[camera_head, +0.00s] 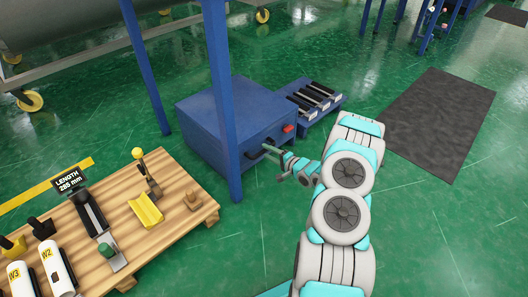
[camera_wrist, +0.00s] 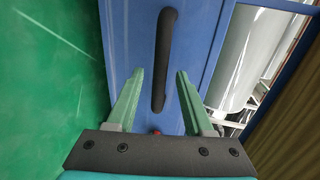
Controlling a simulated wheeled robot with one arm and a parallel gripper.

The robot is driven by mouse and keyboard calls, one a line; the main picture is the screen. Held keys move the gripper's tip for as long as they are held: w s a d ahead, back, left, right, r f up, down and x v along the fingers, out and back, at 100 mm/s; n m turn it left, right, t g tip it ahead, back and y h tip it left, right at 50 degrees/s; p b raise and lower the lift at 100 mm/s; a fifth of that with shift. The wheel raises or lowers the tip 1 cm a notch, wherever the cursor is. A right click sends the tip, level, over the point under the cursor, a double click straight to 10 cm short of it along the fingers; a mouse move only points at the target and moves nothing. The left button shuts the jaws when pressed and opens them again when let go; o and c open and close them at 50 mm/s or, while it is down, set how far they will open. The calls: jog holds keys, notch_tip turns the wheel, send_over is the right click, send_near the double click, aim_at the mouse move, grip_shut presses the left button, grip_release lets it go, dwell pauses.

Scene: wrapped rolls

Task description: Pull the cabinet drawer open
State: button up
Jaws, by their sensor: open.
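The blue cabinet (camera_head: 200,118) stands on the green floor, left of my arm in the head view. Its drawer front (camera_wrist: 150,35) fills the middle of the wrist view and looks closed. A black bar handle (camera_wrist: 165,60) runs lengthwise on the drawer front; in the head view the handle (camera_head: 235,185) is partly hidden by a blue post. My gripper (camera_wrist: 160,82) is open, its two green fingers on either side of the handle's near end, apart from it as far as I see. In the head view my gripper (camera_head: 268,150) is at the cabinet front. A red part (camera_head: 288,128) is on the cabinet.
A blue post (camera_head: 222,100) rises close to the cabinet front. A wooden table (camera_head: 185,225) with tools and white rolls stands at the lower left. A blue rack (camera_head: 310,110) is behind the cabinet. Open floor with a dark mat (camera_head: 440,120) lies to the right.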

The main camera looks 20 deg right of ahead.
jog(key=shift+x, duration=1.3)
jog(key=shift+c, duration=0.2)
grip_shut()
dwell(0.4)
